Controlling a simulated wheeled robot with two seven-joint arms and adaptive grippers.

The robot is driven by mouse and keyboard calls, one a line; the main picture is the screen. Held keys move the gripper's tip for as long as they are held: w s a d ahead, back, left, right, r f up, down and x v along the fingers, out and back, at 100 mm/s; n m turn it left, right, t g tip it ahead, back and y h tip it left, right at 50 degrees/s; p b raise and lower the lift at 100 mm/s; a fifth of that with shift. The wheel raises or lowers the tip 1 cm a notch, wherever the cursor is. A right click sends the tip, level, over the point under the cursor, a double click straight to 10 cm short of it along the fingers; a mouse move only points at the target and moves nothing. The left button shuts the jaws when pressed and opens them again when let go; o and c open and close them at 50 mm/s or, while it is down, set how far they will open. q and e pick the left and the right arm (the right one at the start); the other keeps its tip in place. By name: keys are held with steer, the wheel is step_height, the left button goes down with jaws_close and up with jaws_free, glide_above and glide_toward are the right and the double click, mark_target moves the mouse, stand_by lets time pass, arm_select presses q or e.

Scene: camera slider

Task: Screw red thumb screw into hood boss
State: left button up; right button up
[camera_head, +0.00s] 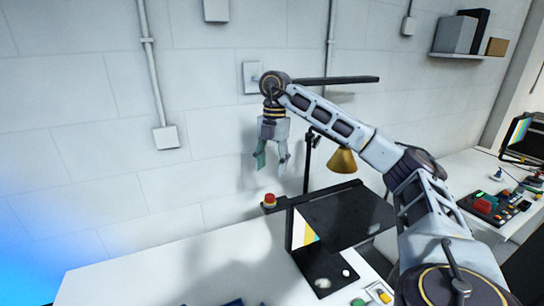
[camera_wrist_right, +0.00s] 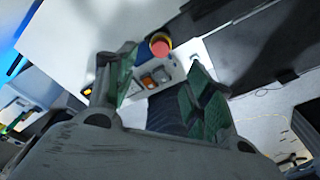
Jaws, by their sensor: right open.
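My right gripper (camera_head: 271,160) hangs open and empty, fingers pointing down, in front of the white wall above the back edge of the table. It also shows in the right wrist view (camera_wrist_right: 163,68), its green-padded fingers spread apart. A brass-coloured cone-shaped hood (camera_head: 342,161) hangs to its right under the arm. I cannot make out a boss on it. No red thumb screw can be told for certain. A red round knob with a yellow ring (camera_head: 269,198) is below the gripper, and looks like a stop button in the wrist view (camera_wrist_right: 160,45). My left gripper is not in view.
A dark panel or screen (camera_head: 345,215) stands on the white table (camera_head: 150,275), with a black pad (camera_head: 325,268) before it. A dark post (camera_head: 308,165) rises beside the gripper.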

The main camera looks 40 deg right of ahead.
steer(key=shift+d+r, duration=0.1)
steer(key=shift+r, duration=0.9)
steer(key=shift+r, duration=0.2)
stand_by(0.6)
